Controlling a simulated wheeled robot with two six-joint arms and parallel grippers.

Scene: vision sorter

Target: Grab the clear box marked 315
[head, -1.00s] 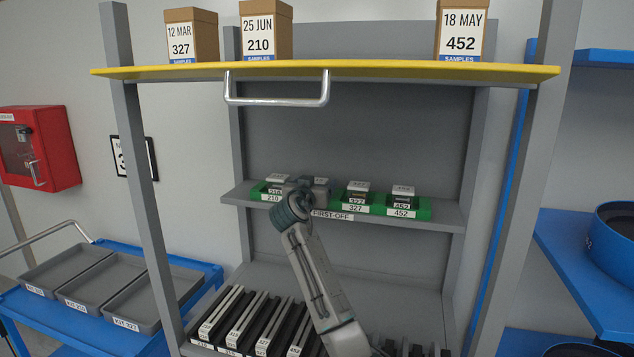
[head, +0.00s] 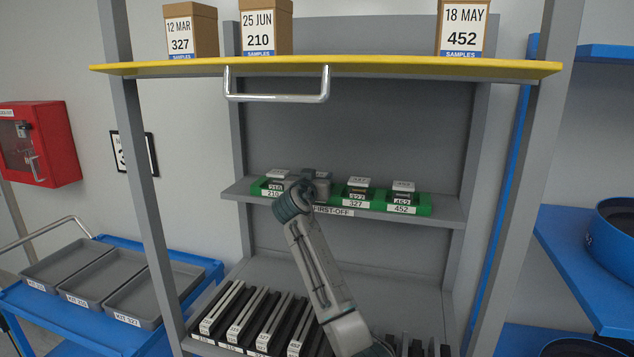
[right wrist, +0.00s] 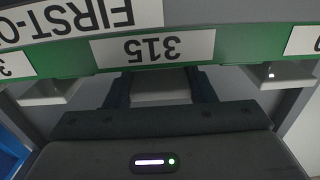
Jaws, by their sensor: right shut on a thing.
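My right gripper (head: 308,188) reaches to the shelf at the 315 place of the green rack. In the right wrist view its two fingers (right wrist: 160,88) are shut on a pale box (right wrist: 160,97), right by the rack's 315 label (right wrist: 152,47), which appears upside down. In the head view my wrist hides most of this box, and only its pale top (head: 322,174) shows. I cannot read any mark on the box itself, nor tell whether it is lifted. My left gripper is not in view.
The green rack (head: 376,203) also holds clear boxes 210 (head: 276,174), 327 (head: 358,184) and 452 (head: 403,187). A yellow shelf (head: 400,69) with a metal handle (head: 278,97) is above. Upright dark slots (head: 240,320) stand below. Grey kit trays (head: 105,275) are at left.

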